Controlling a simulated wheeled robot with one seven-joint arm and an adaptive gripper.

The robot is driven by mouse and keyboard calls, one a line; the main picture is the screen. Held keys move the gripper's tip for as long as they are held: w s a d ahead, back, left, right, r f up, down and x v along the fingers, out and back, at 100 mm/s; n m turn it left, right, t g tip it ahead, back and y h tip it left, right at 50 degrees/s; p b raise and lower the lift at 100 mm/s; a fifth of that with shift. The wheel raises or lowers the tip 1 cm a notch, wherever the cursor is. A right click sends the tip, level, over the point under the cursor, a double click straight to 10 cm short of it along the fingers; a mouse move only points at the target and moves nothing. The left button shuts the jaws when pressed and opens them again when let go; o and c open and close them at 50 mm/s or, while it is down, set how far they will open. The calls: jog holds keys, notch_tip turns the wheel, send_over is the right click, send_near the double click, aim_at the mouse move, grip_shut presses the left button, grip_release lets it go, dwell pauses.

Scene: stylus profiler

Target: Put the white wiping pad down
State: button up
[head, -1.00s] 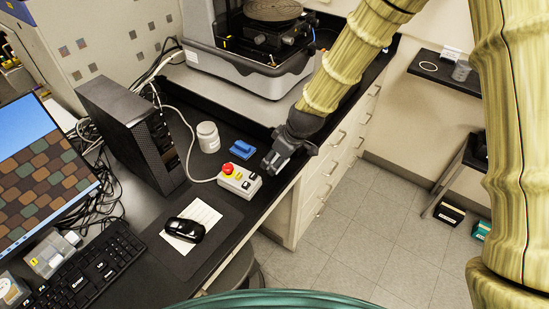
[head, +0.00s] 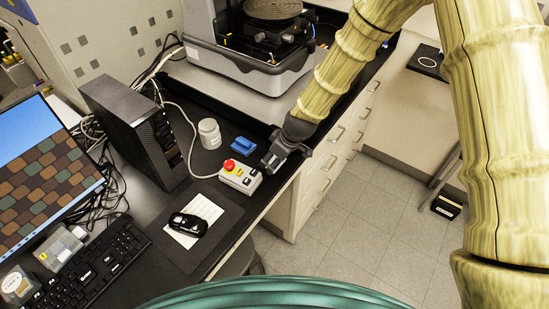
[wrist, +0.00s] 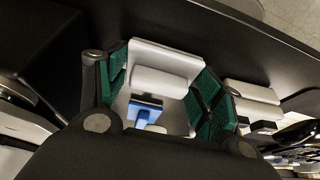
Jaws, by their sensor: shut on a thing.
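My gripper (head: 271,162) is low over the black bench near its front edge, just right of the blue block (head: 242,146) and above right of the white control box. In the wrist view, the green-padded fingers (wrist: 160,88) stand on both sides of the white wiping pad (wrist: 158,82) and are shut on it. More white surface shows behind the pad, and a blue piece (wrist: 145,108) shows just below it. In the head view my fingers hide the pad, so I cannot tell whether it touches the bench.
The control box (head: 240,177) with its red button is close left of my gripper. The profiler (head: 250,65) is behind. The bench edge is close on the right.

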jog(key=shift+f, duration=0.25)
jog(key=o, duration=1)
jog(key=shift+s, duration=0.1)
jog(key=shift+o, duration=0.4)
jog(key=shift+f, duration=0.1)
jog(key=shift+r, duration=0.45)
jog(key=p+v, duration=0.5)
jog(key=v, duration=0.7)
